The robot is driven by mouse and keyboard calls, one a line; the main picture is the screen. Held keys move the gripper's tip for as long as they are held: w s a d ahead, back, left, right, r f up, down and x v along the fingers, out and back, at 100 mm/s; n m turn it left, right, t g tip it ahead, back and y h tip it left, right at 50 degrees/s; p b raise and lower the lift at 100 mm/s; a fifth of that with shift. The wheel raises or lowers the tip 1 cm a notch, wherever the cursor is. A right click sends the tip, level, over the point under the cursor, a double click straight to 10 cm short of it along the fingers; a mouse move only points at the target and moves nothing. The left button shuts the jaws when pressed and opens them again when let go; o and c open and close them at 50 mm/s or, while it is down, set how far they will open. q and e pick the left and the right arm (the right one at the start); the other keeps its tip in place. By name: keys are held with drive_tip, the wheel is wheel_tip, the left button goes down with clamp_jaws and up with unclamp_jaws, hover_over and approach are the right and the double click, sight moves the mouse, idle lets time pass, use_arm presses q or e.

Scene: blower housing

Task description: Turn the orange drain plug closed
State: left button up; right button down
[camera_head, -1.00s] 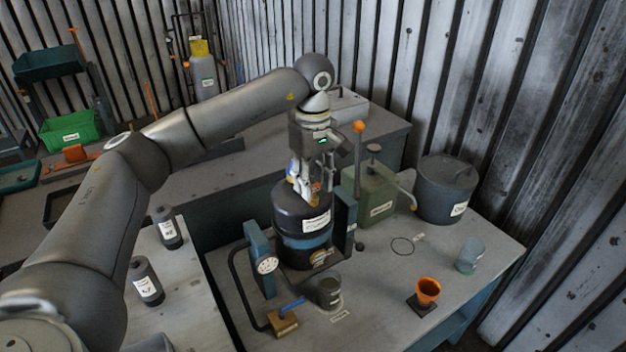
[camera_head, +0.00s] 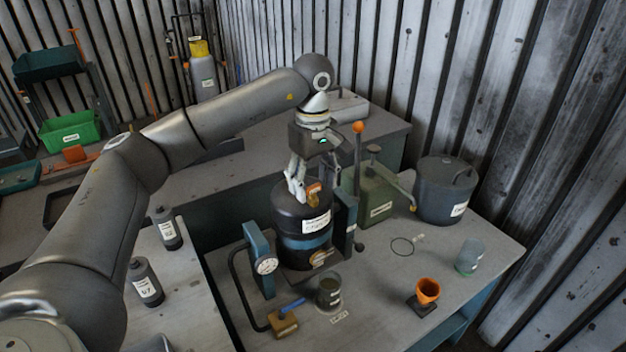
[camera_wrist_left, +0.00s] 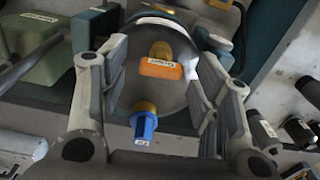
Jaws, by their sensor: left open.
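The orange drain plug (camera_head: 314,189) shows on top of the dark blower housing (camera_head: 287,214), close beside the fingers. In the left wrist view, an orange labelled handle (camera_wrist_left: 160,69) lies on the round top of the housing, between the open fingers. A blue labelled handle with a yellow base (camera_wrist_left: 143,122) sits nearer the wrist camera. My left gripper (camera_head: 312,184) points down over the housing, its fingers spread; it also shows in the left wrist view (camera_wrist_left: 157,72). I cannot tell whether a finger touches the plug. My right gripper is not in view.
A gauge (camera_head: 266,265) on a blue bracket stands left of the housing. A green pump (camera_head: 378,195) with an orange-knobbed lever and a grey lidded pot (camera_head: 445,190) stand to the right. An orange cup (camera_head: 428,290), a glass jar (camera_head: 468,255) and a dark cup (camera_head: 329,291) stand in front.

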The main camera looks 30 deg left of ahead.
sight(313, 186)
use_arm(q)
wheel_tip(313, 186, up, 12)
idle(0.5)
idle(0.5)
